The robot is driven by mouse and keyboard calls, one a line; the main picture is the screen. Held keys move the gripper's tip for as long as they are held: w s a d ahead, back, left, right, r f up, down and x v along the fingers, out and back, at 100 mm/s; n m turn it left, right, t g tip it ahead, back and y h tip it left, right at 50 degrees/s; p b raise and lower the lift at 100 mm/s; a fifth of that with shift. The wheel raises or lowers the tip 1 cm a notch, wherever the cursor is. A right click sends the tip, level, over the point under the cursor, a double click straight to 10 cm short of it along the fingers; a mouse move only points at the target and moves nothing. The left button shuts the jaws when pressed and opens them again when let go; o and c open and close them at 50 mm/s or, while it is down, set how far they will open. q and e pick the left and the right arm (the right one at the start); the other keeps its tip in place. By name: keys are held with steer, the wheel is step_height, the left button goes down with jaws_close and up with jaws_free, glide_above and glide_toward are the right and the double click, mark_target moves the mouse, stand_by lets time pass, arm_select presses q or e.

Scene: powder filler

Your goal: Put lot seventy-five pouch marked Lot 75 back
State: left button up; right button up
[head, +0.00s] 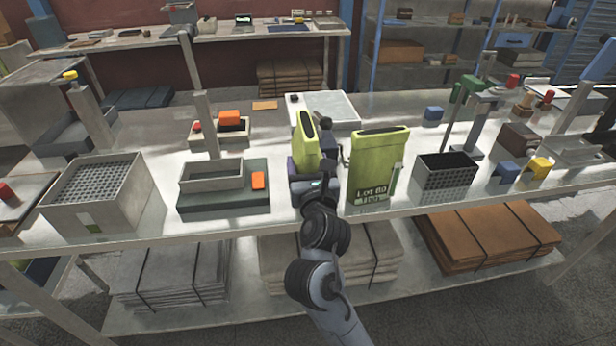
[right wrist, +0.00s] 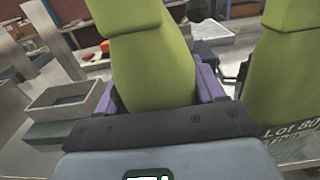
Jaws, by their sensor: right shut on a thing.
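A yellow-green pouch (head: 304,145) is upright, slightly tilted, between the fingers of my right gripper (head: 312,172), which is shut on it. In the right wrist view this pouch (right wrist: 150,65) fills the middle, between the purple fingers. Its label does not show in either view. A second yellow-green pouch (head: 378,165), labelled Lot 80, stands upright on the bench just right of my gripper. It also shows at the right edge of the right wrist view (right wrist: 285,75). My left gripper is not in view.
A grey tray box (head: 212,177) on a dark base stands left of my gripper, with a large grid crate (head: 98,195) farther left. A dark grid crate (head: 446,176) stands right of the Lot 80 pouch. A flat pale platform (head: 335,108) lies behind the pouches.

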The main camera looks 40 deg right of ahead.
step_height(320, 180, down, 3)
steer(key=shift+s+d+r, duration=0.1)
steer(key=shift+r, duration=0.05)
steer(key=shift+b, duration=0.35)
steer(key=shift+f, duration=0.2)
steer(key=o, duration=1.3)
steer(key=shift+r, duration=0.15)
